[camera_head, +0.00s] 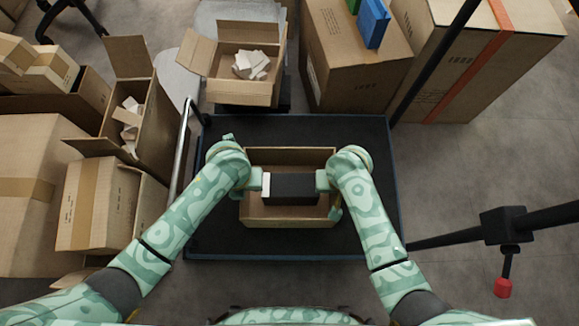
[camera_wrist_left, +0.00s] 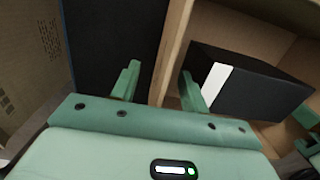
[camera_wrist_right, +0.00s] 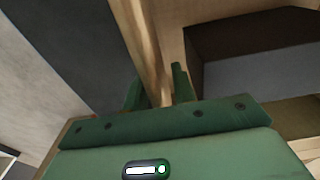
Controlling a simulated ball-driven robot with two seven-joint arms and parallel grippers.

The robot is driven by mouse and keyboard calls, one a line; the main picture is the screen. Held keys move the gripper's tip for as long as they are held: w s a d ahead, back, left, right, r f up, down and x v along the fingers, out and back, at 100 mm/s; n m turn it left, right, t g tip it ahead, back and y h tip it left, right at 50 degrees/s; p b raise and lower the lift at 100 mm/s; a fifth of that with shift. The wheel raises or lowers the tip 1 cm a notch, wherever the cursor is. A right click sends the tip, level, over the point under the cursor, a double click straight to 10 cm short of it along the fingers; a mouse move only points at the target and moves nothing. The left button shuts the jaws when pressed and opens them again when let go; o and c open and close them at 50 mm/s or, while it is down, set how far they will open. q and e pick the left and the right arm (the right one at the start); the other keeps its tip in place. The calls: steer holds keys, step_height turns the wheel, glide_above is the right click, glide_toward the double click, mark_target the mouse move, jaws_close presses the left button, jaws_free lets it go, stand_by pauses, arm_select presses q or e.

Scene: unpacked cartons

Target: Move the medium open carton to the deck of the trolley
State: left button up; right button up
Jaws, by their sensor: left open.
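The medium open carton (camera_head: 290,156) is over the dark deck of the trolley (camera_head: 340,128), well inside its edges; its underside is hidden. Inside the carton lies a black box (camera_head: 290,189) with a white end, also seen in the left wrist view (camera_wrist_left: 255,85). My left gripper (camera_head: 262,180) is open at the carton's left wall, with the wall's edge (camera_wrist_left: 170,60) between its fingers, apart from them. My right gripper (camera_head: 323,180) is at the right wall; in the right wrist view its fingers press close on both sides of that wall (camera_wrist_right: 145,40).
An open carton with crumpled paper (camera_head: 230,88) stands behind the trolley. Large cartons (camera_head: 350,60) stand at the back right, and several more (camera_head: 100,205) crowd the left. A metal trolley handle (camera_head: 182,150) rises on the left. Grey floor (camera_head: 440,185) is open on the right, crossed by a dark bar (camera_head: 450,240).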

arm_select(q)
steer(key=shift+o, duration=1.3)
steer(key=shift+r, duration=0.1)
steer(key=r, duration=1.1)
steer(key=shift+s+r, duration=0.4)
arm_select(e)
steer(key=o, duration=0.8)
